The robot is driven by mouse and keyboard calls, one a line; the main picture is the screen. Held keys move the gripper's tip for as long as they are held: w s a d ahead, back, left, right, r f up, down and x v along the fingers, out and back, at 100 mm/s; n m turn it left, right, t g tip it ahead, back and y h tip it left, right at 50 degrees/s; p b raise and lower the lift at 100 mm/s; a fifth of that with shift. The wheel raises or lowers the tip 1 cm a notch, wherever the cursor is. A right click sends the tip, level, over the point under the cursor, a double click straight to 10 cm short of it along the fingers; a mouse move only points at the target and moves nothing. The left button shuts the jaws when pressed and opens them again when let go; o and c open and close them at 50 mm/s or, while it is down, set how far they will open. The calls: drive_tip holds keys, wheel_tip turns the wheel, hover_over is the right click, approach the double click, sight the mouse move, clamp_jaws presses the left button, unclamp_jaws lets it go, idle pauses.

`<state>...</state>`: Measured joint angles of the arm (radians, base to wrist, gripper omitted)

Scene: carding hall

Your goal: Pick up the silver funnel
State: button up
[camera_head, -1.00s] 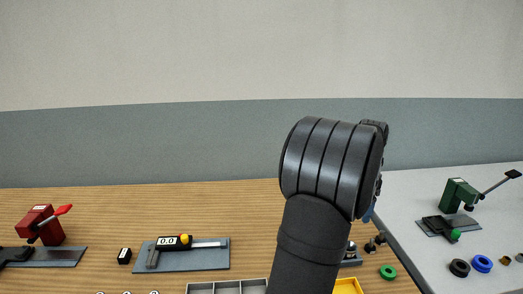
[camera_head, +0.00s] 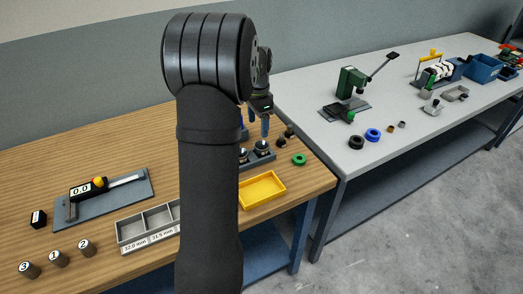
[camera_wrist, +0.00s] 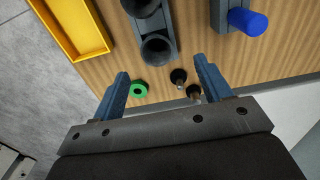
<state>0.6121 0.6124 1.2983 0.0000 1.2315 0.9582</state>
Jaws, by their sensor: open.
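I cannot pick out a silver funnel with certainty. A small pale grey piece (camera_head: 431,105) stands on the grey table in the head view, too small to tell its shape. My gripper (camera_wrist: 161,66) is open and empty in the wrist view, its blue fingers spread above the wooden bench. A green ring (camera_wrist: 139,89) and two small black-topped pieces (camera_wrist: 178,77) (camera_wrist: 194,92) lie below, between the fingers in the picture. A dark holder (camera_wrist: 158,47) with two round openings is ahead of them. In the head view my gripper (camera_head: 256,122) is partly behind my arm.
A yellow tray (camera_head: 262,190) and a grey divided tray (camera_head: 133,231) lie on the wooden bench (camera_head: 120,140). The grey table (camera_head: 300,105) beyond a gap holds a green press (camera_head: 351,82), rings (camera_head: 373,134) and a blue bin (camera_head: 484,67). Its near right surface is clear.

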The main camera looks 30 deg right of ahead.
sight(262, 142)
wheel_tip(262, 142, down, 3)
drive_tip(key=shift+r, duration=0.1)
drive_tip(key=shift+s+d+f, duration=0.15)
drive_tip(key=shift+f, duration=0.75)
drive_tip(key=shift+s+d+f, duration=0.1)
drive_tip(key=shift+d+f, duration=0.05)
drive_tip(key=shift+f, duration=0.75)
drive_tip(key=shift+s+d+f, duration=0.15)
drive_tip(key=shift+f, duration=0.75)
drive_tip(key=c, duration=1.2)
